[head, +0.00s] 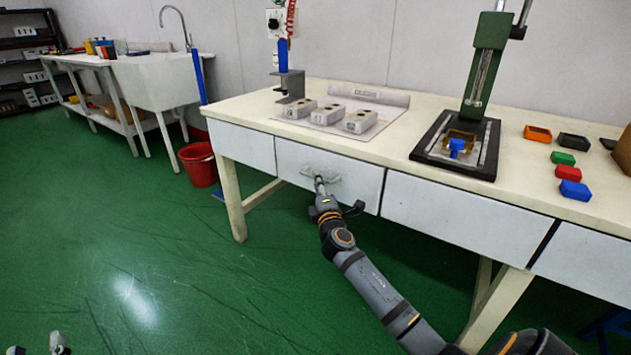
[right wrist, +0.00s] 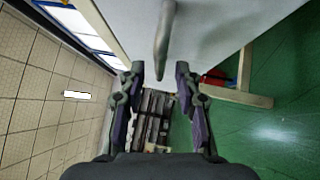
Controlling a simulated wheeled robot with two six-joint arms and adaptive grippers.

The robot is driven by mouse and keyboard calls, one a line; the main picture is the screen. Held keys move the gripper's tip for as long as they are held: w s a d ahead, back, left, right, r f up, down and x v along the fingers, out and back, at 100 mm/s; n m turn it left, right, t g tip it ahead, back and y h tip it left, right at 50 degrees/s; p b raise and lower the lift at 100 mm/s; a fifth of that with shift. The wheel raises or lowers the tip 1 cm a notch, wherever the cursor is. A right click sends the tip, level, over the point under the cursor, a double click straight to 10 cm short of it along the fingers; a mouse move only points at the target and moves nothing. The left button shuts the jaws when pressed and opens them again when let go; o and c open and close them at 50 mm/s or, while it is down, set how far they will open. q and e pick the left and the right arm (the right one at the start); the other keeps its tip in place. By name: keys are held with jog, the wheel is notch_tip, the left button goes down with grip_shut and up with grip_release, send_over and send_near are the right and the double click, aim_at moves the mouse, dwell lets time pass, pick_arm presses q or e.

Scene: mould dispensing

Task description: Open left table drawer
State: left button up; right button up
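The white drawer front (head: 352,187) under the left half of the table sits flush with its neighbours, so the drawer is closed. Its grey handle (head: 333,178) is partly covered by my right gripper (head: 320,184). In the right wrist view the handle (right wrist: 165,42) reaches in from the top, and the fingers of my right gripper (right wrist: 160,70) are spread apart. The handle's end lies between or just beyond the fingertips; no firm hold shows. My left gripper (head: 38,344) shows only its two separated fingertips at the bottom left, far from the table.
On the cream table (head: 240,104) stand grey mould blocks (head: 328,114), a green press (head: 484,75) and several small coloured boxes (head: 562,158). A red bucket (head: 199,167) stands left of the table. The green floor before the drawer is clear except for my arm.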

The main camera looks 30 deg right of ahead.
pick_arm(q)
jog(key=shift+s+r+t+h, duration=0.2)
jog(key=shift+r+t, duration=0.35)
jog(key=shift+r, duration=0.6)
jog(key=shift+s+r+t+h, duration=0.1)
jog(key=shift+s+r+t, duration=0.15)
jog(key=shift+r+t, duration=0.6)
pick_arm(e)
jog(key=shift+x, duration=1.65)
pick_arm(q)
jog(key=shift+r+g, duration=0.25)
jog(key=shift+g, duration=0.05)
pick_arm(e)
grip_shut()
